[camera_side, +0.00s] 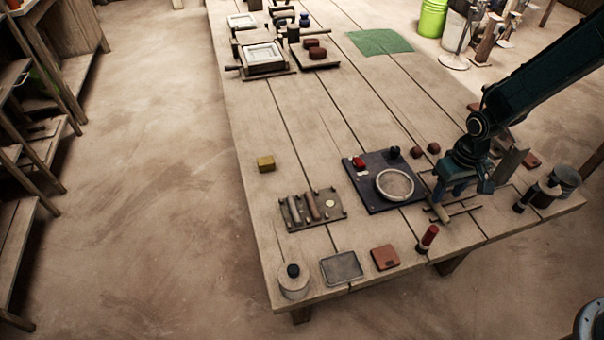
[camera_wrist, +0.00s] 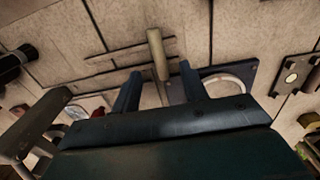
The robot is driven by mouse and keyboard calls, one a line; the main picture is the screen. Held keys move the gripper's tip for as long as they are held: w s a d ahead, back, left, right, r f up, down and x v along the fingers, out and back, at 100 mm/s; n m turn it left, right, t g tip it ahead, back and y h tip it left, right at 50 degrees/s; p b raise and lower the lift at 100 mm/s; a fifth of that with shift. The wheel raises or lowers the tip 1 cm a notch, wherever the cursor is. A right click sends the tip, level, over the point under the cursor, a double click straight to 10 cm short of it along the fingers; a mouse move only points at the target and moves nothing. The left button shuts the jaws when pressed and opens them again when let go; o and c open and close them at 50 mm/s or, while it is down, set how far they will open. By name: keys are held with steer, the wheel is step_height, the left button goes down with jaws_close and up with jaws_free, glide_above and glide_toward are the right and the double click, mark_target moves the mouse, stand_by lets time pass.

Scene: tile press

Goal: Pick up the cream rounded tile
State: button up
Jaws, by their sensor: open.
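A small cream round piece (camera_side: 330,203) lies on the dark wooden rack (camera_side: 298,222), right of two rollers. It looks like the cream rounded tile, but it is too small to be sure. In the wrist view a pale round spot (camera_wrist: 291,77) shows on the rack at the right edge. My gripper (camera_side: 452,192) is open and empty, well to the right of the rack, low over the table. A pale cylindrical handle (camera_side: 440,212) is below it; in the wrist view this handle (camera_wrist: 156,52) appears between my two fingers.
A dark board (camera_side: 378,204) with a round pale-rimmed dish (camera_side: 394,184) stands between the rack and my gripper. A red-topped upright tool (camera_side: 428,236) and terracotta tile (camera_side: 385,257) are near the front edge. A yellow block (camera_side: 265,164) sits left. The middle of the table is clear.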

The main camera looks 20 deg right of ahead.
mark_target(440, 207)
steer(key=shift+d+f, duration=0.1)
steer(key=shift+f, duration=2.4)
jaws_close()
